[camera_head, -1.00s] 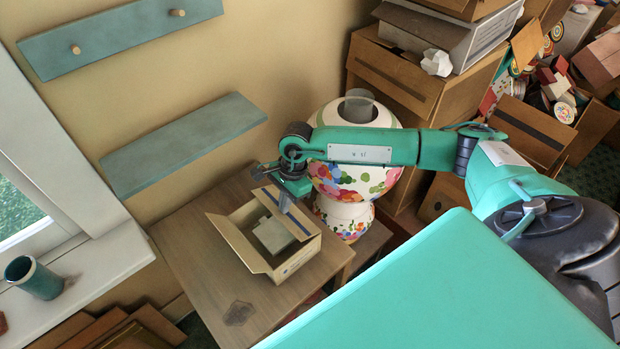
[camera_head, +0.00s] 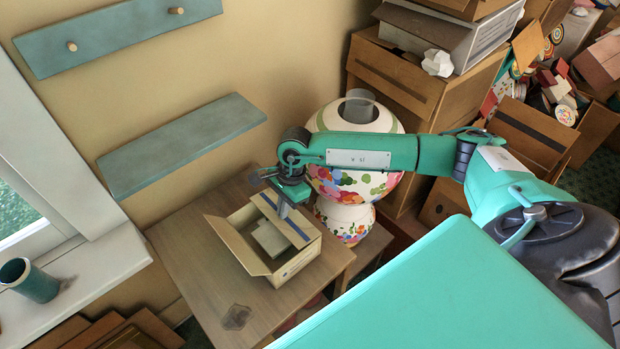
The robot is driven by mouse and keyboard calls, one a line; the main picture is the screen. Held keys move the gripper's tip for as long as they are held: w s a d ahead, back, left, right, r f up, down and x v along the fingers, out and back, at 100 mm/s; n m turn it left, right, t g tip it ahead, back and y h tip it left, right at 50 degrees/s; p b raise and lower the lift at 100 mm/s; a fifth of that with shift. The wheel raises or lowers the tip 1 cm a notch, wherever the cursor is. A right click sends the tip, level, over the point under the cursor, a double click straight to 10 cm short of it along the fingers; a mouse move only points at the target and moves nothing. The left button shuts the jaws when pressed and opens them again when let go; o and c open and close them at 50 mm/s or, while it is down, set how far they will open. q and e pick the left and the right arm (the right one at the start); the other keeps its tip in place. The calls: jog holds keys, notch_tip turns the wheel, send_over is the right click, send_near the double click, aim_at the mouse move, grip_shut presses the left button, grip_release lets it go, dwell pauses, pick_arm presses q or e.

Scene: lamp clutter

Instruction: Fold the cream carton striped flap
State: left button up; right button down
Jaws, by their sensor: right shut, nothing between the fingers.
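The cream carton (camera_head: 285,266) sits open on a small wooden table, with a pale box-like object (camera_head: 271,238) inside. Its striped flap (camera_head: 297,233), cream with a dark blue stripe, is at the carton's right side and slopes over the opening. Another flap (camera_head: 236,246) stands out on the left side. My right gripper (camera_head: 283,212) is shut and empty, pointing down over the carton's far part, beside the upper end of the striped flap. I cannot tell whether it touches the flap. My left gripper is not in view.
The wooden table (camera_head: 190,262) is bare to the left and front. A teal shelf (camera_head: 180,146) is on the wall above. Stacked cardboard boxes (camera_head: 395,80) stand at the back right.

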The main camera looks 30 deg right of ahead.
jog(key=shift+f+b, duration=0.45)
jog(key=shift+p+v, duration=0.5)
jog(key=shift+v, duration=0.55)
jog(key=shift+a+p+v, duration=0.15)
jog(key=shift+p+v, duration=0.25)
jog(key=shift+v, duration=0.85)
jog(key=shift+a+p+v, duration=0.15)
jog(key=shift+p+v, duration=0.25)
jog(key=shift+v, duration=0.9)
